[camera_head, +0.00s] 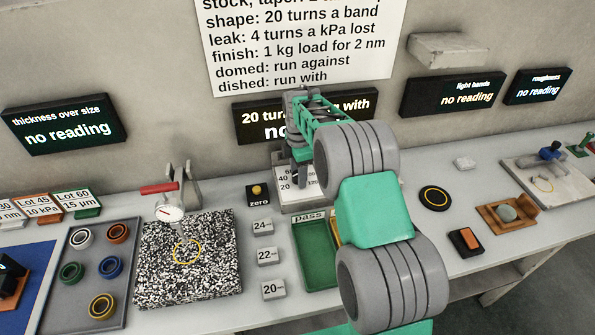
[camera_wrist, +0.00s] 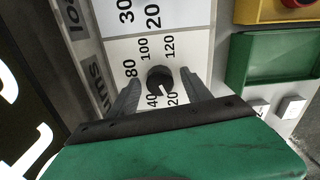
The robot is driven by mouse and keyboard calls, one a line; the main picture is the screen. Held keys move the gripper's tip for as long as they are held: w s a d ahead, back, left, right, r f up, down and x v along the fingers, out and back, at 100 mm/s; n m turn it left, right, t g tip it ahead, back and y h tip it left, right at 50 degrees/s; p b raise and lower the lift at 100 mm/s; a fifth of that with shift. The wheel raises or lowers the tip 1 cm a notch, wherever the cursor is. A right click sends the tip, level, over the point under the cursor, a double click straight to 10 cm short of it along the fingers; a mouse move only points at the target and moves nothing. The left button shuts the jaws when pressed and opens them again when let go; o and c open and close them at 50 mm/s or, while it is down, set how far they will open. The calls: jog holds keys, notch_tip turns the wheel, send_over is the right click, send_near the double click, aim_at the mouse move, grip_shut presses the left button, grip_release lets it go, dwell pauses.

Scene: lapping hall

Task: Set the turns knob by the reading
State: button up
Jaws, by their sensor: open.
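The turns knob (camera_wrist: 160,80) is a small dark round knob on a white dial plate marked with numbers including 20, 40, 80, 100 and 120. Its white pointer mark faces the side of the 20. My gripper (camera_head: 302,180) is at the dial panel (camera_head: 302,207); in the wrist view its two open fingers stand either side of the knob. Whether they touch it I cannot tell. The display above (camera_head: 252,121) reads "20 turns", then "with", partly hidden by my arm. The poster (camera_head: 300,35) says "shape: 20 turns a band" and "leak: 4 turns a kPa lost".
Other displays read "no reading": thickness (camera_head: 62,125), light bands (camera_head: 452,90), roughness (camera_head: 538,86). A zero button (camera_head: 259,195) is left of the dial. A green pass tray (camera_head: 313,255) lies in front. A speckled plate (camera_head: 188,285) and ring tray (camera_head: 68,305) lie left.

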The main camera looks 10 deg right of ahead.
jog(key=shift+a, duration=0.1)
jog(key=shift+c, duration=0.5)
grip_shut()
